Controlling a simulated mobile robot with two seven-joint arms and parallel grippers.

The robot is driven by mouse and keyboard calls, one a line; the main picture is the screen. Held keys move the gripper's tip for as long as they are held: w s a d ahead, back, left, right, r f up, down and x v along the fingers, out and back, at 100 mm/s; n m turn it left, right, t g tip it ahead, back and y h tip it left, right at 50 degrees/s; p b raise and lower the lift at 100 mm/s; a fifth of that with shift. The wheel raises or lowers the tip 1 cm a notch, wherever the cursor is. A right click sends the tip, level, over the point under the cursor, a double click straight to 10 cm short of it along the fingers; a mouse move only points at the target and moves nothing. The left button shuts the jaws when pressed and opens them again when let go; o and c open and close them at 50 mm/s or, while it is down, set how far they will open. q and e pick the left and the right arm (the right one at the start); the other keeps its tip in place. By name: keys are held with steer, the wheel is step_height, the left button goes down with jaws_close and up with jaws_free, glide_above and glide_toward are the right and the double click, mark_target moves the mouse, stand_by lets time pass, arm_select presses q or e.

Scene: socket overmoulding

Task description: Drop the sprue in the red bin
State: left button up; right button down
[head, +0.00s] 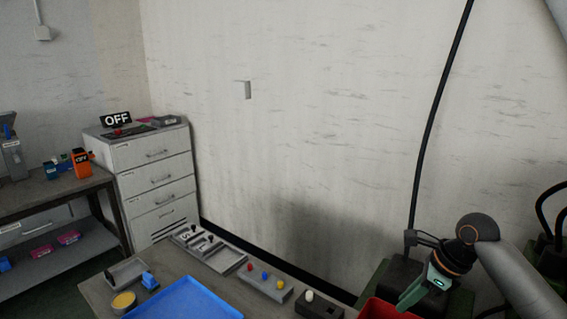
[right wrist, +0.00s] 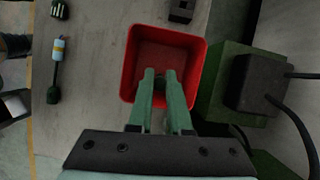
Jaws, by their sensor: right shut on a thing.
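The red bin (right wrist: 131,62) is open at the top and lies below my right gripper in the right wrist view. In the head view only part of the red bin (head: 376,309) shows at the bottom edge. My right gripper (right wrist: 162,74) is shut on a small dark piece, the sprue (right wrist: 160,81), mostly hidden between the green fingertips. The fingertips show over the bin's opening. In the head view my right gripper (head: 408,300) points down toward the bin from the right. My left gripper is not in view.
A blue tray (head: 187,303) lies on the table, with a button box (head: 265,284) and a grey tray (head: 212,247) behind it. A green machine with a dark block (right wrist: 258,82) stands close right of the bin. A cable hangs above it.

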step_height(320, 180, down, 6)
steer(key=m, duration=0.1)
steer(key=shift+w+d, duration=0.3)
steer(key=shift+d, duration=0.15)
steer(key=c, duration=0.8)
jaws_free()
steer(key=shift+o, duration=0.2)
steer(key=v, duration=1.2)
steer(key=shift+s+r, duration=0.2)
steer(key=shift+r, duration=0.15)
steer(key=shift+a, duration=0.1)
